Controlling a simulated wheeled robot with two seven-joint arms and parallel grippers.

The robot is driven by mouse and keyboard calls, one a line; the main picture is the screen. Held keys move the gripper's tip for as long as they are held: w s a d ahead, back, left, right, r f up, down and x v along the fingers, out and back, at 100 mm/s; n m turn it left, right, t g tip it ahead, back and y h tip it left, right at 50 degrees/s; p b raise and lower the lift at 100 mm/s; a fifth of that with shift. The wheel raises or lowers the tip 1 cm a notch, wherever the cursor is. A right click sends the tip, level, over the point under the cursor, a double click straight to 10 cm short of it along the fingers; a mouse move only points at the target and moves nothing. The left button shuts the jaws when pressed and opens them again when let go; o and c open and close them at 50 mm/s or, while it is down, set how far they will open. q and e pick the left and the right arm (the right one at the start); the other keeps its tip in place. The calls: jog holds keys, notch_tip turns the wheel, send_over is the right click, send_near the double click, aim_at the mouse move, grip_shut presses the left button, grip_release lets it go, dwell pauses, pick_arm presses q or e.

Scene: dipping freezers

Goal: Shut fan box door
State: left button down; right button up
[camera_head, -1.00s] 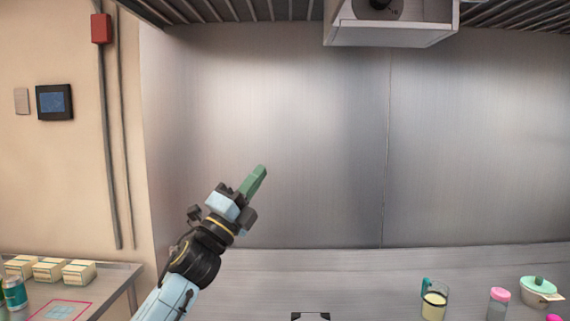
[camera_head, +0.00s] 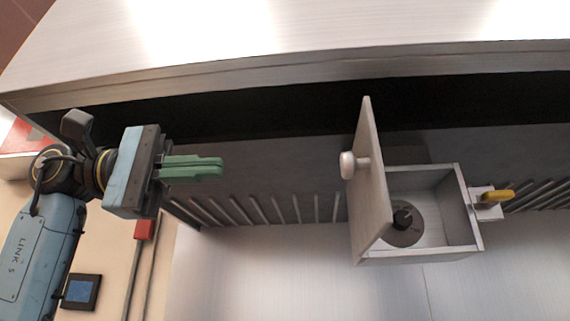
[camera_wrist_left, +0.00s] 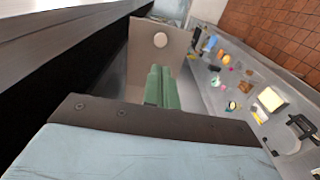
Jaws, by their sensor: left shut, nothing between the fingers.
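The fan box (camera_head: 461,205) hangs under the hood in the head view, its inside showing with a round grey part and a dark knob (camera_head: 404,217). Its door (camera_head: 370,190) stands open, swung out at the box's left side, with a round pale knob (camera_head: 348,165) on its left face. My left gripper (camera_head: 222,168) is shut and empty, left of the door and apart from it, its green fingers pointing right. In the left wrist view the door (camera_wrist_left: 185,48) and its knob (camera_wrist_left: 160,40) show beyond the fingertips (camera_wrist_left: 160,68). My right gripper is not in view.
A yellow-handled latch (camera_head: 497,195) sticks out at the box's right side. The hood's metal edge (camera_head: 250,75) runs above, and slats (camera_head: 265,209) line the back. A counter with several small items (camera_wrist_left: 225,72) lies far below in the wrist view. Free space separates gripper and door.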

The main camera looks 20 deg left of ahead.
aim_at(342, 163)
pick_arm(q)
jog(key=p+x, duration=0.2)
jog(key=x, duration=1.2)
jog(key=shift+p, duration=0.35)
jog(key=shift+a, duration=0.1)
jog(key=shift+s, duration=0.1)
